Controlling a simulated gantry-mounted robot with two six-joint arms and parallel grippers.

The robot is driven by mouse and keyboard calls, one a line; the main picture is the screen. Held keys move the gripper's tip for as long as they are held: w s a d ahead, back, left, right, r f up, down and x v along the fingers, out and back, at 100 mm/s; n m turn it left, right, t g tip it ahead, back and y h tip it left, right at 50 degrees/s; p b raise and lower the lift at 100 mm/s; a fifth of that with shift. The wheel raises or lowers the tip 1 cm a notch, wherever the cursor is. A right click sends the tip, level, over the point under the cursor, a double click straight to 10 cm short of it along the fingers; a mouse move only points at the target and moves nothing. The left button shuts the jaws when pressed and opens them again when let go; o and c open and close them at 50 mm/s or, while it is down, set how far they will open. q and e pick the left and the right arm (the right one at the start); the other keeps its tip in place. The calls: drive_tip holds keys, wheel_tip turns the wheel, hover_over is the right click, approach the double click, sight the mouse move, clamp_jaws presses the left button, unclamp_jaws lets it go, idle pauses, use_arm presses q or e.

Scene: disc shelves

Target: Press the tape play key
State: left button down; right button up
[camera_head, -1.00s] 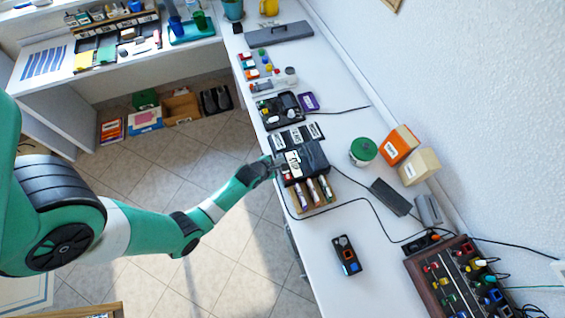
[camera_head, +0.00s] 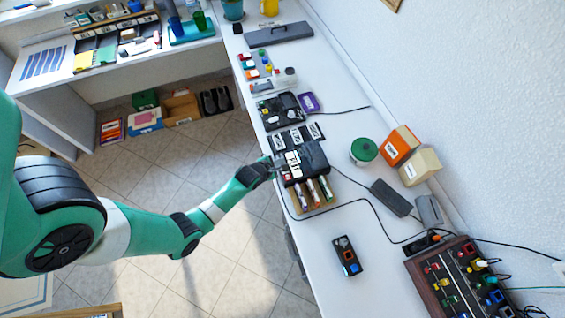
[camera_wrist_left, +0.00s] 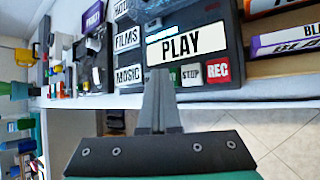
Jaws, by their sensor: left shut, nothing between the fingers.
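The tape machine (camera_head: 314,156) is a dark box on the white counter. In the left wrist view its large white PLAY key (camera_wrist_left: 186,44) faces me, with a smaller STOP key (camera_wrist_left: 191,75) and a red REC key (camera_wrist_left: 218,70) below it. My left gripper (camera_wrist_left: 160,75) is shut and empty. Its fingertips are just below the PLAY key and left of the STOP key; I cannot tell whether they touch the machine. In the head view the left gripper (camera_head: 277,169) is at the machine's left front edge. My right gripper is not in view.
Tapes in a wooden holder (camera_head: 318,204) stand beside the machine. Black labelled boxes (camera_head: 297,136) lie behind it. A remote-like device (camera_head: 346,256) and a control panel (camera_head: 460,285) sit nearer on the counter, and a cable crosses it.

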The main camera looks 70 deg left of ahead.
use_arm(q)
drive_tip(key=shift+r+p, duration=0.5)
drive_tip(key=shift+r, duration=0.2)
drive_tip(key=shift+r, duration=0.1)
wheel_tip(320, 180, up, 5)
drive_tip(key=p, duration=0.4)
drive_tip(key=shift+p, duration=0.4)
